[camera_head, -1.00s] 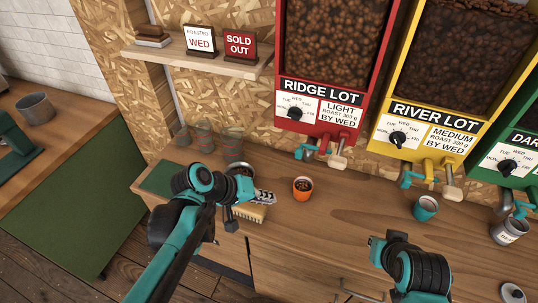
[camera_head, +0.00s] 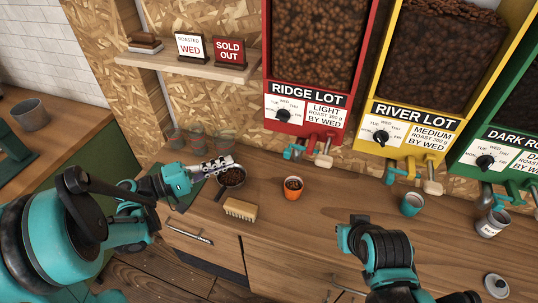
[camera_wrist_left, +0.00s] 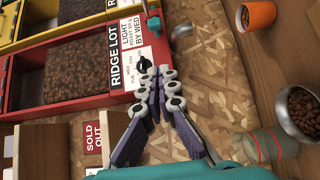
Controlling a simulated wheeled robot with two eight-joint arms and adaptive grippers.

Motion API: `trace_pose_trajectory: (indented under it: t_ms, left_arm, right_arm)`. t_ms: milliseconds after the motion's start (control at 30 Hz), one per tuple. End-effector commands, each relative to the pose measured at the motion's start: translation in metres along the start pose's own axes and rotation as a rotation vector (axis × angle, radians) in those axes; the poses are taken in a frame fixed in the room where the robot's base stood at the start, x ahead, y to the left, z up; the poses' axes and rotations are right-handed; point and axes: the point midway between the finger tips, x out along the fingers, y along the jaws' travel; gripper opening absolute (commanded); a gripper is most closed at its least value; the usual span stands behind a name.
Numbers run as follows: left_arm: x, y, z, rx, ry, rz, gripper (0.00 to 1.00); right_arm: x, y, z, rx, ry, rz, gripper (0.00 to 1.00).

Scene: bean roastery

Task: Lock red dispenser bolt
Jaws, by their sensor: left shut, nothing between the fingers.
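The red dispenser (camera_head: 296,126), marked RIDGE LOT, hangs on the wall; below it are a teal lever (camera_head: 293,152) and a pale-tipped handle (camera_head: 323,158). I cannot tell from its look which part is the bolt or its state. The red dispenser (camera_wrist_left: 88,101) is sideways in the left wrist view, with a teal part (camera_wrist_left: 153,24) at its bottom. My left gripper (camera_head: 233,160) is shut and empty, left of and apart from the dispenser's lower fittings. My right arm shows at lower right, without visible fingers.
An orange cup (camera_head: 292,189) of beans stands below the red dispenser. A pan of beans (camera_head: 231,177), a brush (camera_head: 240,209) and clear glasses (camera_head: 198,138) are near my left gripper. Yellow (camera_head: 408,146) and green dispensers (camera_head: 470,160) hang to the right. A teal cup (camera_head: 411,204) stands under the yellow one.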

Motion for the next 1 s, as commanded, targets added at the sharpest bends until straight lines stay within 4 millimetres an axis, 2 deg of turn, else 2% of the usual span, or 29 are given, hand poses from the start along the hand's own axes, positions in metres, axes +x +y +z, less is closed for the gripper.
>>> trace_pose_trajectory:
  t_ms: [167,267,700,800,1000]
  left_arm:
    - [0.004,0.000,0.000,0.000,-0.001,-0.001,0.00]
    - [0.014,-0.001,0.001,0.000,-0.003,-0.001,0.00]
    - [0.103,-0.002,0.001,0.000,-0.005,-0.002,0.00]
    - [0.114,-0.001,0.014,0.000,-0.003,-0.002,0.00]
    - [0.127,-0.001,0.026,0.000,0.000,-0.002,0.00]
  right_arm:
    - [0.001,0.000,0.000,0.000,0.000,0.000,0.00]
    - [0.002,0.000,0.001,0.000,0.000,0.000,0.00]
    - [0.011,0.000,0.008,0.000,0.000,0.000,0.00]
    - [0.014,0.000,0.010,0.000,0.000,0.000,0.00]
    - [0.016,0.000,0.011,0.000,0.000,0.000,0.00]
